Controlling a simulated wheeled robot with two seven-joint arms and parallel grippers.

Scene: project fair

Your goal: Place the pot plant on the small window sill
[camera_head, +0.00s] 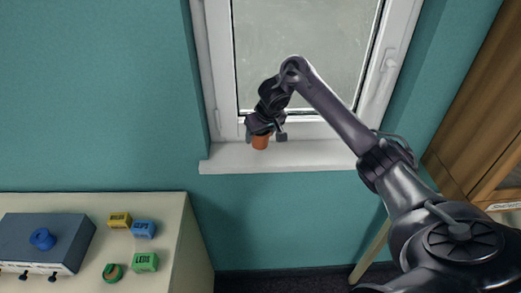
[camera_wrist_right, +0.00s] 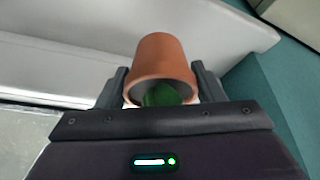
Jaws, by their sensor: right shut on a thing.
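The pot plant is an orange-brown terracotta pot (camera_head: 261,141) with something green inside, seen in the right wrist view (camera_wrist_right: 160,62). My right gripper (camera_head: 266,134) is shut on the pot, one finger on each side of its rim in the wrist view. In the head view the pot is at the white window sill (camera_head: 300,156), near its left part, below the window. I cannot tell whether the pot's base touches the sill. The gripper hides the upper part of the pot. My left gripper is not in view.
A window (camera_head: 300,55) with a white frame stands behind the sill. A wooden cabinet (camera_head: 480,120) stands at right. The sill's right part looks clear.

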